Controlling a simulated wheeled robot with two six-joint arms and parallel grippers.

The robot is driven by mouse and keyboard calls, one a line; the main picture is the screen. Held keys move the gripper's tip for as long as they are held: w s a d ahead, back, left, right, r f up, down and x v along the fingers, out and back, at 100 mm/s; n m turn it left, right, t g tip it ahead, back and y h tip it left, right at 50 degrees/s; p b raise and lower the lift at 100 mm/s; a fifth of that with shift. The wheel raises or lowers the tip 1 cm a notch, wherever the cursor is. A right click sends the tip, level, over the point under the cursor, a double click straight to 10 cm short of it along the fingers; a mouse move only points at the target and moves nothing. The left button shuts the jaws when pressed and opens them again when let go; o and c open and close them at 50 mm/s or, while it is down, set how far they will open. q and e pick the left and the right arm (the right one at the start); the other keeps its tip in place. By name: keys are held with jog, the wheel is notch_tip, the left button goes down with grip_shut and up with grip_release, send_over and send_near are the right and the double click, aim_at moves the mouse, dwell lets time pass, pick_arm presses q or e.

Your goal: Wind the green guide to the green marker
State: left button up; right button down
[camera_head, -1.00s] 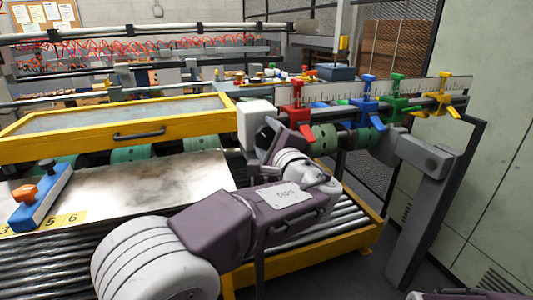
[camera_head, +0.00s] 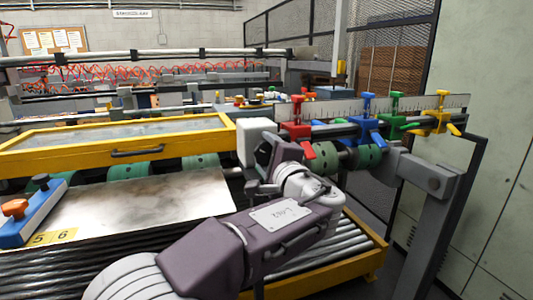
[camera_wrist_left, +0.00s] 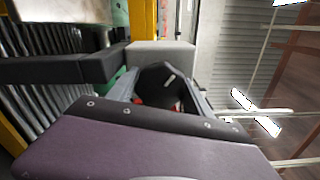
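The green guide (camera_head: 396,112) sits on the rail at the right, between the blue guide (camera_head: 367,122) and the yellow guide (camera_head: 439,117). A small green patch on the ruler, left of the blue guide, may be the green marker; it is too small to be sure. My left gripper (camera_head: 268,160) is beside the white box (camera_head: 256,141) at the rail's left end. In the left wrist view a black rounded part (camera_wrist_left: 163,82) lies between the gripper's fingers, before the white box (camera_wrist_left: 160,54). Whether the fingers press on it cannot be told. My right gripper is out of view.
The red guide (camera_head: 296,131) stands just right of the white box. A yellow-framed cover (camera_head: 135,147) with a handle is at the left. A blue block with an orange knob (camera_head: 32,212) lies at the left front. A grey post (camera_head: 430,225) stands at the right.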

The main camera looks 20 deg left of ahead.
pick_arm(q)
jog(key=o, duration=0.4)
jog(key=shift+c, duration=0.2)
jog(key=v, duration=0.9)
jog(key=shift+d, duration=0.1)
